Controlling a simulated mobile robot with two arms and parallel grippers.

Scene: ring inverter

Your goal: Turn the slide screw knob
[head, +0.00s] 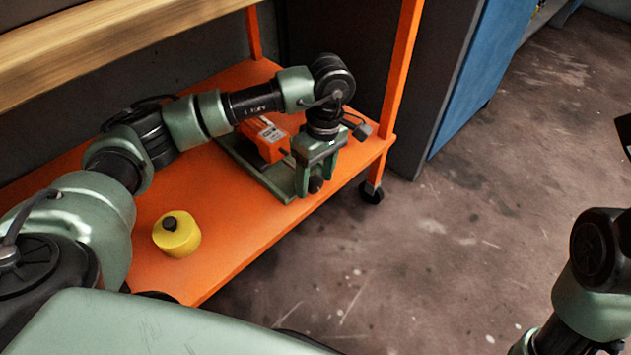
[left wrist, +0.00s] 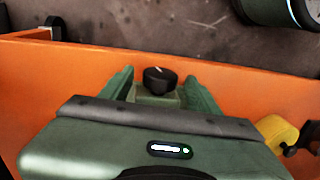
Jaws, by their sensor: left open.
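The slide screw knob (head: 316,184) is small, round and black, at the near end of a green slide base (head: 262,170) on the orange shelf. In the left wrist view the black knob (left wrist: 160,80) has a white mark on top. My left gripper (head: 317,178) points down over that end, open. In the left wrist view its green fingers (left wrist: 160,85) stand on either side of the knob, apparently apart from it. An orange block (head: 265,137) with a label sits on the slide base, partly hidden by my left arm. My right gripper is not in view; only part of my right arm shows.
The orange shelf (head: 225,255) is a cart's lower deck, with an orange post (head: 402,70) and a wooden top (head: 100,35) above. A yellow cylinder (head: 178,238) with a black cap stands at its left. The floor to the right is clear.

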